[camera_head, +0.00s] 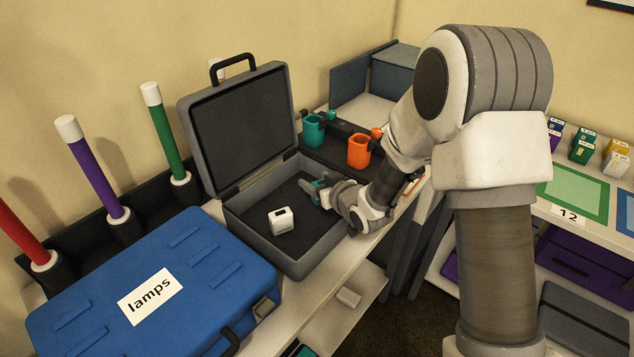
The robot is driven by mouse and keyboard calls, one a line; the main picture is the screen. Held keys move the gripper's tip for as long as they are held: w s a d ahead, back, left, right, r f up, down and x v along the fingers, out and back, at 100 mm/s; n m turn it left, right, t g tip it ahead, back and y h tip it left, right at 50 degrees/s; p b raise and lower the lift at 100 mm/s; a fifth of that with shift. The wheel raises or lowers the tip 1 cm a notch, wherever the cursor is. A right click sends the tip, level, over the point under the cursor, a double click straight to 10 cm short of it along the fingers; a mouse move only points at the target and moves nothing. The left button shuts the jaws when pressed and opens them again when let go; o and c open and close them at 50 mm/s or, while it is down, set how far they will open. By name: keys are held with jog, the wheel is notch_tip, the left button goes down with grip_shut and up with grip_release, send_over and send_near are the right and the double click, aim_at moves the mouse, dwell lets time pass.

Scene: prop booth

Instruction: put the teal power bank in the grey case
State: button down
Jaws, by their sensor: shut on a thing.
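The grey case (236,206) stands open on the counter, its lid (197,146) raised at the back. My gripper (312,190) reaches in from the right over the right part of the case. It is shut on the teal power bank (319,184), of which only a small part shows between and behind the fingers. I cannot tell whether the power bank touches the case floor.
A blue case labelled "lamps" (205,262) lies left of the grey case. Teal (313,130) and orange (358,152) cups stand in a dark rack behind my gripper. Purple (92,172) and green (164,135) sticks stand upright at the left. Case floor around the white block is bare.

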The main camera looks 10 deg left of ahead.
jog(key=shift+f+b, duration=0.35)
jog(key=shift+b, duration=0.1)
jog(key=shift+f+b, duration=0.25)
jog(key=shift+b, duration=0.1)
jog(key=shift+c, duration=0.4)
grip_release()
jog(key=shift+r, duration=0.1)
